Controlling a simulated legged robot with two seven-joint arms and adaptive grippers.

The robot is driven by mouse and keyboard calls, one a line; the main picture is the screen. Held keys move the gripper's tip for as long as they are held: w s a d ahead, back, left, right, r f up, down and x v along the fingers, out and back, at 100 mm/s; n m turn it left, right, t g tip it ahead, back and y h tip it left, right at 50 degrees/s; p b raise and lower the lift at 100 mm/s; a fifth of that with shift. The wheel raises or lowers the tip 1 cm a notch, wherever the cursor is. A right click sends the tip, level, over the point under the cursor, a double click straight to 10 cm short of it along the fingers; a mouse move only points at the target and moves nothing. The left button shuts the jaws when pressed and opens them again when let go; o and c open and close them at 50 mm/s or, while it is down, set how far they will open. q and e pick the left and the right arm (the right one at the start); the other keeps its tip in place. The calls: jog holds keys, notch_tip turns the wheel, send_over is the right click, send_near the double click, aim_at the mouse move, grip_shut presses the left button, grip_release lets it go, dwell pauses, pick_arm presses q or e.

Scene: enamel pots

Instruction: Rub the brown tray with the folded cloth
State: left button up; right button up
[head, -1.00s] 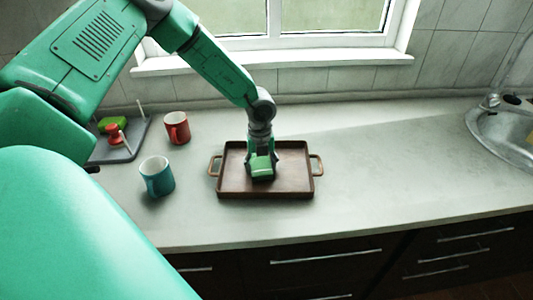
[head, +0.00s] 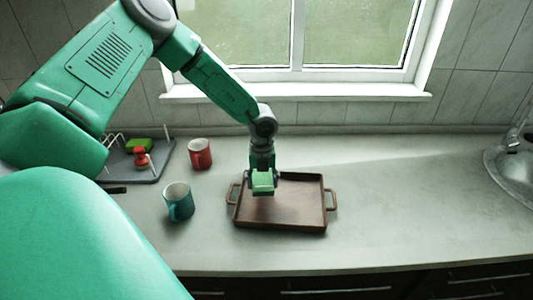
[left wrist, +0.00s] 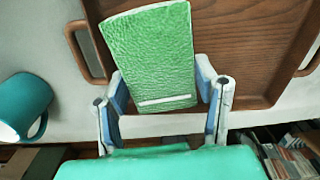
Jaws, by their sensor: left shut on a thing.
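The brown tray (head: 295,207) lies on the counter in the middle of the head view, with a loop handle at each end. It also shows in the left wrist view (left wrist: 245,45), behind the cloth. My left gripper (head: 263,174) is shut on the folded cloth (head: 263,187), a green textured pad with a pale stripe near its lower end in the left wrist view (left wrist: 150,55). The gripper's fingers (left wrist: 165,92) stand on both sides of the cloth. The cloth is over the tray's left part; whether it touches the tray floor I cannot tell. My right gripper is out of view.
A teal mug (head: 178,203) stands left of the tray, close to its handle. A red mug (head: 200,154) stands behind it. A grey rack (head: 152,174) with a green and a red item is further left. A sink (head: 512,178) is far right; the counter between is clear.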

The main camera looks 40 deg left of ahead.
pick_arm(q)
jog(key=shift+a+r+p, duration=0.8)
jog(key=shift+a+r, duration=0.05)
jog(key=shift+a, duration=0.3)
jog(key=shift+d, duration=0.35)
jog(key=shift+d+r, duration=0.25)
jog(key=shift+d, duration=0.4)
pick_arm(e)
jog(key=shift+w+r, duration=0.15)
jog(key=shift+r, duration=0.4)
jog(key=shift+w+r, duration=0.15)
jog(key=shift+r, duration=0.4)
